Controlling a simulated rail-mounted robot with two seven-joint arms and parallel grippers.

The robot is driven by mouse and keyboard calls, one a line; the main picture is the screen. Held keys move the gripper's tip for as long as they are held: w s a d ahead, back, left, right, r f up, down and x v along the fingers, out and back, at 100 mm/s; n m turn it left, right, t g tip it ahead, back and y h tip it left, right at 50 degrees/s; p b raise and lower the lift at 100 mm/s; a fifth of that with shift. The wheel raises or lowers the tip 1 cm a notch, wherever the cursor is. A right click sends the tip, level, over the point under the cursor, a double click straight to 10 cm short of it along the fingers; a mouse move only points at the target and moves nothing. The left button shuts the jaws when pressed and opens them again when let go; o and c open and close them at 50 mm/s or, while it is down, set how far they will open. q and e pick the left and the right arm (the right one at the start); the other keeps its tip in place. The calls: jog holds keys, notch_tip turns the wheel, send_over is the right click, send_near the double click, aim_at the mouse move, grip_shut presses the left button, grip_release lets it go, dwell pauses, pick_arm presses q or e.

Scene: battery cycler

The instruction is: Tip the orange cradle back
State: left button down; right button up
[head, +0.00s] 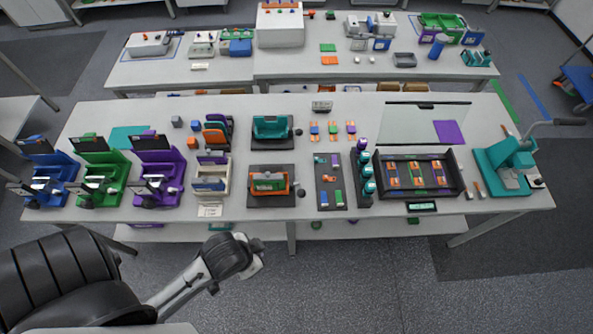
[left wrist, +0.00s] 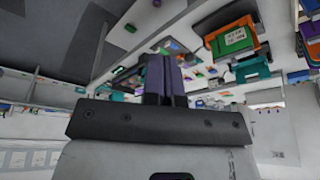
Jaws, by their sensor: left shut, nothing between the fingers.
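The orange cradle (head: 254,182) stands on a dark base plate near the front edge of the long table, with a dark round knob (head: 301,193) at its right. A green block (head: 268,186) sits in it. Its exact tilt is hard to tell. In the left wrist view the green block (left wrist: 232,41) shows a pale label and the cradle is around it at the upper right. My left gripper (head: 258,255) is in front of the table, below and apart from the cradle. Its dark fingers (left wrist: 165,78) are together and empty. My right gripper is out of view.
A teal cradle (head: 272,128) stands on a similar plate behind the orange one. A beige box (head: 210,180) is to its left, and a dark mat (head: 331,196) with small parts to its right. The floor in front of the table is clear.

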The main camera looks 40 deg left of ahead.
pick_arm(q)
jog(key=w+a+f+m+t+y+b, duration=0.1)
jog(key=w+a+f+t+y+b, duration=0.4)
jog(key=f+b, duration=0.65)
jog(key=w+a+f+m+t+y+b, duration=0.1)
jog(key=w+a+f+t+y+b, duration=0.35)
jog(key=b, duration=1.15)
jog(key=w+d+f+m+t+h+b, duration=0.1)
jog(key=f+m+t+b, duration=0.4)
jog(key=b, duration=0.7)
jog(key=w+d+f+m+t+h+b, duration=0.2)
jog(key=f+m+t+b, duration=0.4)
jog(key=f+m+b, duration=0.3)
jog(key=m+b, duration=0.1)
jog(key=b, duration=0.2)
jog(key=shift+f+m+h, duration=0.15)
jog(key=shift+m+h, duration=0.15)
jog(key=shift+h, duration=0.05)
jog(key=shift+w, duration=0.1)
